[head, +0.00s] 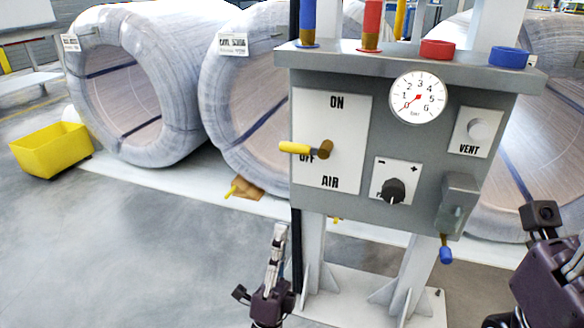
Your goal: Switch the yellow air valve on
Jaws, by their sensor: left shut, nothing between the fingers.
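The yellow air valve handle (295,148) is on the white AIR plate (333,110) at the left of the grey control panel (420,140). Its lever points left, level with the OFF label, and its brown pivot is at the right end. ON is printed above, AIR below. My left gripper (279,232) is below and left of the panel, pointing up with its fingers together and empty. It is apart from the valve. My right gripper (541,210) is at the lower right, partly cut off by the frame; its finger state is unclear.
The panel has a gauge (418,98) with its needle low, a black knob (394,190), a VENT button (478,130) and a blue-tipped lever (445,254). Wrapped coils (135,80) stand behind. A yellow bin (52,150) is at left.

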